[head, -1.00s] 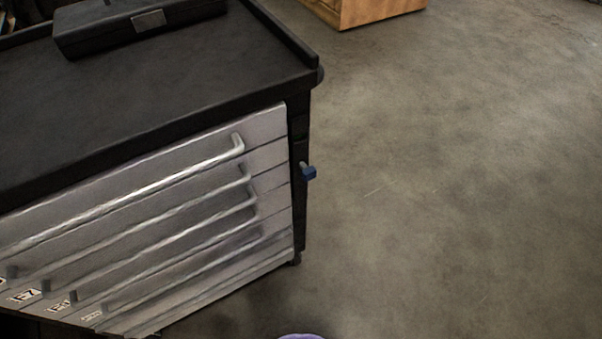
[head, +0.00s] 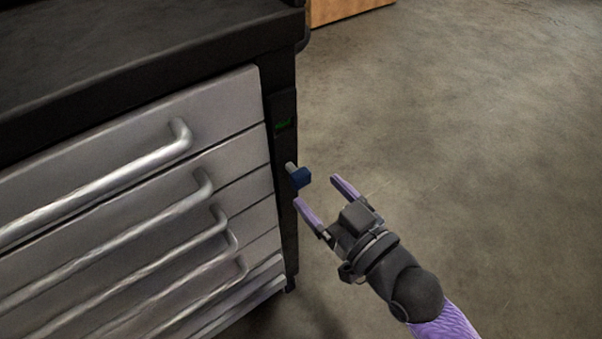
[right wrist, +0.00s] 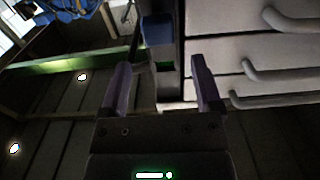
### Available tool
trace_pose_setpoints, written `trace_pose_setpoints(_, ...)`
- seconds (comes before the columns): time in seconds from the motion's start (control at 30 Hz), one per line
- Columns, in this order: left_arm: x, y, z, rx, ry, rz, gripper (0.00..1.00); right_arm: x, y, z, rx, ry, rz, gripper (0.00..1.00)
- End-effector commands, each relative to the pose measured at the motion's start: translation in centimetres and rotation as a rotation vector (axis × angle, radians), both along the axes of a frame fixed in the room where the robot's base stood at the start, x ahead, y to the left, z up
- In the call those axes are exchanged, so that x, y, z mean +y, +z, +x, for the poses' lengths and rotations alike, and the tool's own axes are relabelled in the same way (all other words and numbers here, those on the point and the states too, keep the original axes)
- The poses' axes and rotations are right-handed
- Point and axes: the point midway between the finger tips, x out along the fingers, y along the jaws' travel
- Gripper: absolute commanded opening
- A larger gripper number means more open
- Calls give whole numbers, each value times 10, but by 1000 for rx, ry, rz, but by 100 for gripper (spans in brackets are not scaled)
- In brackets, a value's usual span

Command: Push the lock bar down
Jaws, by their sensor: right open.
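The lock bar shows as a dark upright strip (head: 284,225) on the right front edge of the tool cabinet. A blue block on a short light peg (head: 301,177) sticks out from it. My right gripper (head: 323,198) is open and empty, its purple fingers pointing at the blue block from the lower right. In the head view the fingertips look close to the block, but I cannot tell if they touch. In the right wrist view the blue block (right wrist: 157,30) lies beyond the fingertips, between the lines of the two fingers (right wrist: 160,75). My left gripper is not in view.
The cabinet's grey drawers (head: 225,160) with long bar handles (head: 110,182) are to the left, all looking shut. Its black top (head: 120,45) is above. A wooden piece (head: 345,8) stands at the back. The floor (head: 480,150) to the right is clear.

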Motion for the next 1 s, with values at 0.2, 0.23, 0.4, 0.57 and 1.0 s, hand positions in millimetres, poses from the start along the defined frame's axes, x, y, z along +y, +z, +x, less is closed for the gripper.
trace_pose_setpoints(0.2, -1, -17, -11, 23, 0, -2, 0, 26, -5, 36, 1, -2, 0, 82)
trace_pose_setpoints(0.23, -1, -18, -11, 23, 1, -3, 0, 28, -4, 39, 1, -2, 0, 82)
trace_pose_setpoints(0.4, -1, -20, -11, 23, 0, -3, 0, 33, -2, 46, 2, -1, -2, 82)
trace_pose_setpoints(0.57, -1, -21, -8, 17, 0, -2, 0, 34, -1, 47, 3, -1, -3, 82)
trace_pose_setpoints(1.0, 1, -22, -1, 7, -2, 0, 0, 33, -1, 46, 3, -2, -3, 2)
